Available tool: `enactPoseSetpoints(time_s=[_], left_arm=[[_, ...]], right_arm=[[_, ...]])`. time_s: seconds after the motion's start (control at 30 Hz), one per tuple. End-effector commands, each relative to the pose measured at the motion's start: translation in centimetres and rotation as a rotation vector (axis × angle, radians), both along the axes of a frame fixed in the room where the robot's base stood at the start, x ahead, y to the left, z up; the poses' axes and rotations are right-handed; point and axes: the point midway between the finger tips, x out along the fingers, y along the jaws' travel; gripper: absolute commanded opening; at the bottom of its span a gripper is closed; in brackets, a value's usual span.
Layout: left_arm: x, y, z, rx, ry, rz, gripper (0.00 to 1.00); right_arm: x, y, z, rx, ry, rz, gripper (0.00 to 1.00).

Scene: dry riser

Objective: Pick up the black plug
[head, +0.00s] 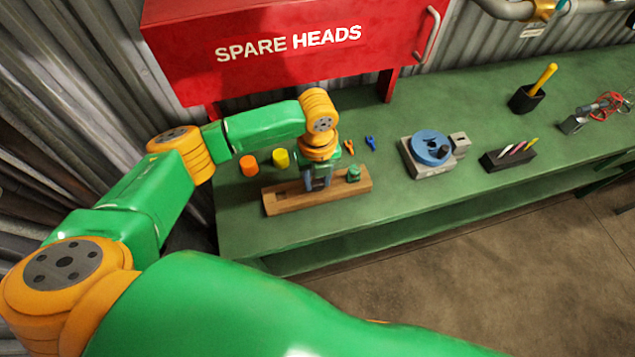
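I cannot make out a separate black plug; the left gripper hides part of the wooden board. My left gripper (318,185) points down at the middle of the wooden board (283,203) on the green bench. Its fingers are small and dark here, and I cannot tell whether they are apart or hold anything. A green plug (353,174) stands on the board just right of the gripper. An orange plug (249,166) and a yellow plug (281,158) stand on the bench behind the board, to the left. My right gripper is out of view.
Small orange (349,147) and blue (370,142) pieces lie behind the board. A grey device with a blue disc (430,147), a black pen block (508,159) and a black cup (526,98) stand to the right. A red cabinet (290,50) overhangs the bench's back.

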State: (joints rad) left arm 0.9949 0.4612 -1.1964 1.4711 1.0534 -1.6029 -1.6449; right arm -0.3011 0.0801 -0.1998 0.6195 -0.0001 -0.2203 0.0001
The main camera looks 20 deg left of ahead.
Motion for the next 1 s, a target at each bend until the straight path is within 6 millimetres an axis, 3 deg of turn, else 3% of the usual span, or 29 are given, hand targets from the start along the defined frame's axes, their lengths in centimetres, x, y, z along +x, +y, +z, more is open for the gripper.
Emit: enactPoseSetpoints(time_s=[0.03,0.1,0.13,0.47,0.67,0.87,1.0], left_arm=[[0.0,0.0,0.0,0.000,0.000,0.000,0.21],[0.0,0.0,0.0,0.000,0.000,0.000,0.02],[0.0,0.0,0.0,0.000,0.000,0.000,0.00],[0.1,0.0,0.3,0.000,-0.001,0.000,0.00],[0.2,-0.3,3.2,-0.003,-0.004,-0.001,0.00],[1.2,-5.0,8.7,-0.003,-0.006,-0.004,0.00],[2.1,-9.6,10.8,-0.002,0.000,-0.002,0.00]], right_arm=[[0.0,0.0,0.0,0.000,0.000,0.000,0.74],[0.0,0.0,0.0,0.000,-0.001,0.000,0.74],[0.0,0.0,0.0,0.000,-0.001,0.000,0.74],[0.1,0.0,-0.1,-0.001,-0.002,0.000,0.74],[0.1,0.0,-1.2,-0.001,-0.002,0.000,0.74],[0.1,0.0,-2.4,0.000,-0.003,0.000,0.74],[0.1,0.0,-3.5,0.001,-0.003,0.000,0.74]])
